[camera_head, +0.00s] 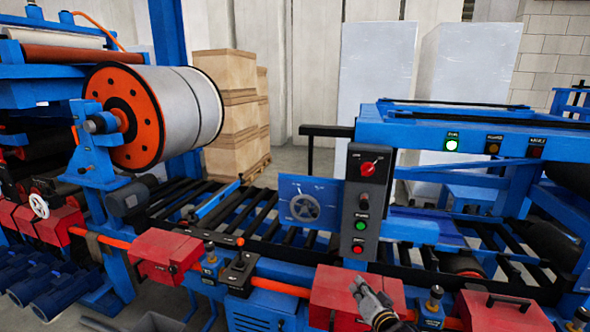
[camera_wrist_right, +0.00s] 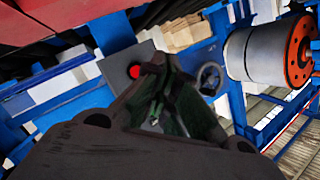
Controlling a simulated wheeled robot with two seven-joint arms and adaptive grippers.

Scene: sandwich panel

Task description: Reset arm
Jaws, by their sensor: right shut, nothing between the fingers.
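My right gripper (camera_head: 362,288) is at the lower middle of the head view, in front of a red box on the machine's front rail. It is shut and holds nothing. It is below the grey control panel (camera_head: 350,215), apart from it in the picture. The panel has a red rotary knob (camera_head: 367,168) at the top, and a green button (camera_head: 360,226) above a red button (camera_head: 358,249) at the bottom. In the right wrist view my gripper (camera_wrist_right: 155,120) fills the lower middle, with a red button (camera_wrist_right: 134,71) beyond it. My left gripper is not in view.
A roller conveyor (camera_head: 270,215) runs behind the panel. A blue plate with a handwheel (camera_head: 305,207) stands left of the panel. Red boxes (camera_head: 167,257) line the front rail. A large roll (camera_head: 180,105) is at left. Cardboard boxes (camera_head: 230,110) stand behind.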

